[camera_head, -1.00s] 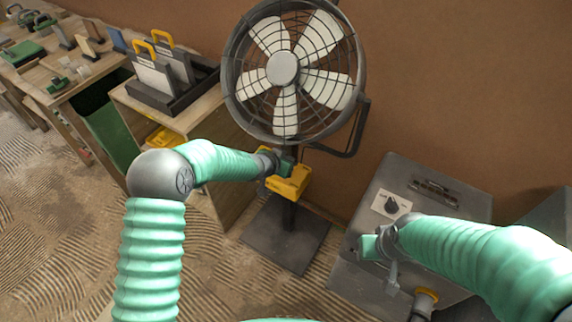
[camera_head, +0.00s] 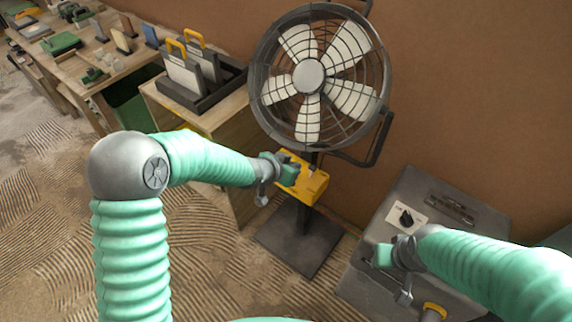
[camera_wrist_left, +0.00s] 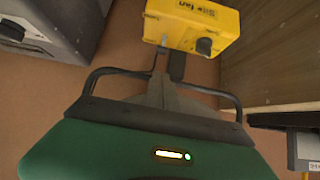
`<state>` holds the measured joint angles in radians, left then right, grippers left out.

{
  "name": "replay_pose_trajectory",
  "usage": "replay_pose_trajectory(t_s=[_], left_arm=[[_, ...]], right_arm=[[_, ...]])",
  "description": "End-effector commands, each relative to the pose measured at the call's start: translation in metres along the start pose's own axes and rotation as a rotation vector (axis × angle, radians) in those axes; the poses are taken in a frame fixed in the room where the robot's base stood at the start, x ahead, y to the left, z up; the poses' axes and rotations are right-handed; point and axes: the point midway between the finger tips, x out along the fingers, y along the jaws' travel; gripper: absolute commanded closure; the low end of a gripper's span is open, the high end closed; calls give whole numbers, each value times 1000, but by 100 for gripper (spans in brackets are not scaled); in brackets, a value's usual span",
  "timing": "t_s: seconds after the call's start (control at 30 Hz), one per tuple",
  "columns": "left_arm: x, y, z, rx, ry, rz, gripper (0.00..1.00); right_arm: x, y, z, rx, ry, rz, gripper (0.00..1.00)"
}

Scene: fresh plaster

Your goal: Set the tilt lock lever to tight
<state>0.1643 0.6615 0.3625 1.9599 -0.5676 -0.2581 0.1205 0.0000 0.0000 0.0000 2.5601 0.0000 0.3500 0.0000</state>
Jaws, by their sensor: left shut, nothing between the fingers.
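The site fan (camera_head: 308,76) stands against the brown wall on a dark post, with a yellow control box (camera_head: 312,187) below its cage. In the left wrist view the yellow box (camera_wrist_left: 218,22) carries a dark knob (camera_wrist_left: 205,46). A thin grey piece (camera_wrist_left: 158,58) hangs below the box; I cannot tell whether it is the tilt lock lever. No lever setting is readable. My left gripper (camera_head: 291,171) is shut and empty at the left side of the box; I cannot tell whether it touches. My right gripper (camera_head: 385,256) is over the grey cabinet; its jaws are unclear.
The grey cabinet (camera_head: 365,282) with a dial (camera_head: 406,218) stands right of the fan. A wooden stand (camera_head: 217,128) with a black rack (camera_head: 187,99) is left of it. The fan's base plate (camera_head: 285,250) lies on the floor. A workbench (camera_head: 62,62) is at the far left.

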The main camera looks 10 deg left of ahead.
Motion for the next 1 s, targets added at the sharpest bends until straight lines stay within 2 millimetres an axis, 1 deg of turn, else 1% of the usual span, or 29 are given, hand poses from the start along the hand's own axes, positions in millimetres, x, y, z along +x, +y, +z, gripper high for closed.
replay_pose_trajectory(t_s=[0.03,0.1,0.2,0.3,0.4,0.8,0.87,0.93,0.97,1.0], left_arm=[[-15,-1,-3,-1,1,-2,100],[-30,-1,-2,-2,-1,-2,100],[-46,-1,-2,-2,-1,-2,100],[-55,0,-1,-1,-1,0,100],[-59,0,0,0,-1,0,100],[-58,0,0,0,-1,0,100],[-61,0,1,-2,-10,-6,100],[-77,-6,9,-13,-62,-40,100],[-89,-10,16,-24,-101,-66,100],[-109,-15,27,-46,-163,-107,100]], right_arm=[[-6,0,-1,0,0,0,62],[-9,0,-2,0,0,0,62],[-13,0,-3,0,0,0,62],[-15,0,-4,0,0,0,62],[-16,0,-4,0,0,0,62],[-15,0,-4,0,0,0,62],[-17,0,-4,0,0,0,62],[-24,0,-6,0,0,0,62],[-29,0,-7,0,0,0,62],[-36,0,-8,0,0,0,62]])
